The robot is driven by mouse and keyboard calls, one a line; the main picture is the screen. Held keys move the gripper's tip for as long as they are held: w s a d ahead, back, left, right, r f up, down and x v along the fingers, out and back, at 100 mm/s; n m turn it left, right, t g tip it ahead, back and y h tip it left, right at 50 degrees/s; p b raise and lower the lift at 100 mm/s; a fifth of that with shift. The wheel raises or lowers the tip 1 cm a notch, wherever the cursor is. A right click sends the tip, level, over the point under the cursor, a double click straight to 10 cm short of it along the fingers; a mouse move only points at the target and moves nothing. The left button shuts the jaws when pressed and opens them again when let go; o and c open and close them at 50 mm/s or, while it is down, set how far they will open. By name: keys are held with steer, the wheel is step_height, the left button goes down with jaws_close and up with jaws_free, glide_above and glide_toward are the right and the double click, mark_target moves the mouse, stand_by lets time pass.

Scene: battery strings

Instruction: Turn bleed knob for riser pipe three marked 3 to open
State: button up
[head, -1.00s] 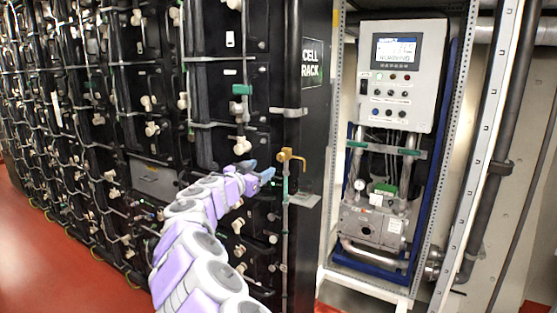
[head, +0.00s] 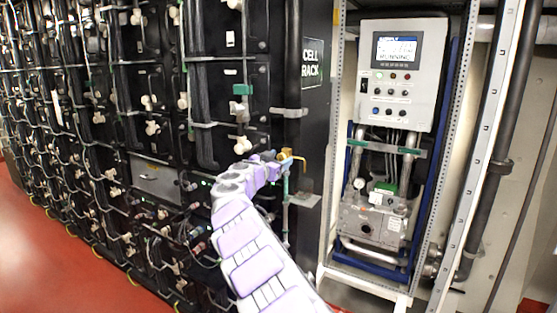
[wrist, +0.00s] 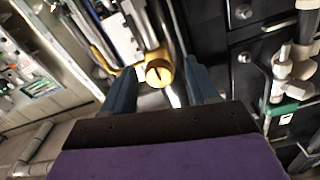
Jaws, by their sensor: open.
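A brass bleed knob (wrist: 158,73) with a slotted round face shows in the wrist view, on a pipe in front of the black rack. It also shows as a yellow fitting with a bent spout in the head view (head: 288,153). My gripper (wrist: 157,85) is open, with one blue finger on each side of the knob. In the head view my gripper (head: 285,161) reaches the fitting from the left and partly covers it. I cannot tell whether the fingers touch the knob. No number 3 mark is readable here.
The black cell rack (head: 312,110) with hoses and white fittings fills the left. A control panel (head: 400,75) with a lit screen stands above a pump unit (head: 375,220) in a frame at the right. Red floor (head: 50,255) is clear at the lower left.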

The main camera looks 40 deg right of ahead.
steer(key=shift+c, duration=0.3)
steer(key=c, duration=1)
